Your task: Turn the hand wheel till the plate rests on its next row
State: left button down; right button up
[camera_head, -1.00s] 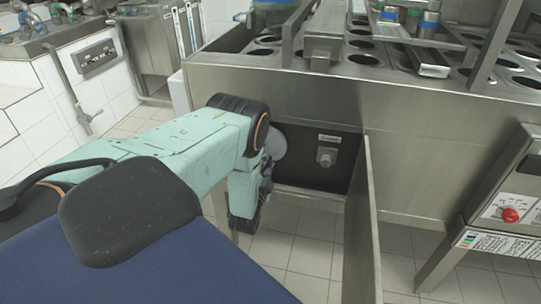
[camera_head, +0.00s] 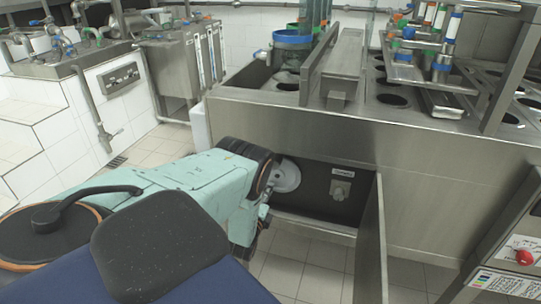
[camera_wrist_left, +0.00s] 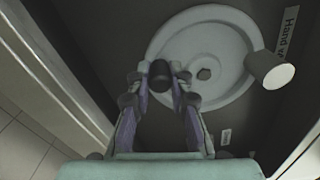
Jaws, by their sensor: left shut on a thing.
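The hand wheel (camera_head: 287,180) is a pale disc in the dark recess at the front of the steel machine. In the left wrist view the wheel (camera_wrist_left: 205,35) fills the upper middle, with a small hub at its centre. My left gripper (camera_wrist_left: 160,85) is shut on a short dark handle (camera_wrist_left: 160,72) in front of the wheel's left part. A pale cylinder (camera_wrist_left: 272,70) sticks out at the wheel's right rim. In the head view my left gripper (camera_head: 264,200) is partly hidden by its arm. A plate with round holes (camera_head: 391,100) lies on top of the machine.
A grey knob (camera_head: 340,188) with a label sits right of the wheel. An open steel door (camera_head: 371,250) stands at the recess's right edge. A panel with a red knob (camera_head: 524,257) is at the lower right. Tiled floor lies below.

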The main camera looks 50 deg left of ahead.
pick_arm(q)
jog(key=shift+s+a+m, duration=0.2)
jog(key=shift+m, duration=0.2)
jog(key=c, duration=1.2)
grip_release()
jog(key=shift+w, duration=0.1)
jog(key=shift+d, duration=0.1)
jog(key=v, duration=1.2)
jog(key=shift+r, duration=0.1)
dwell(0.3)
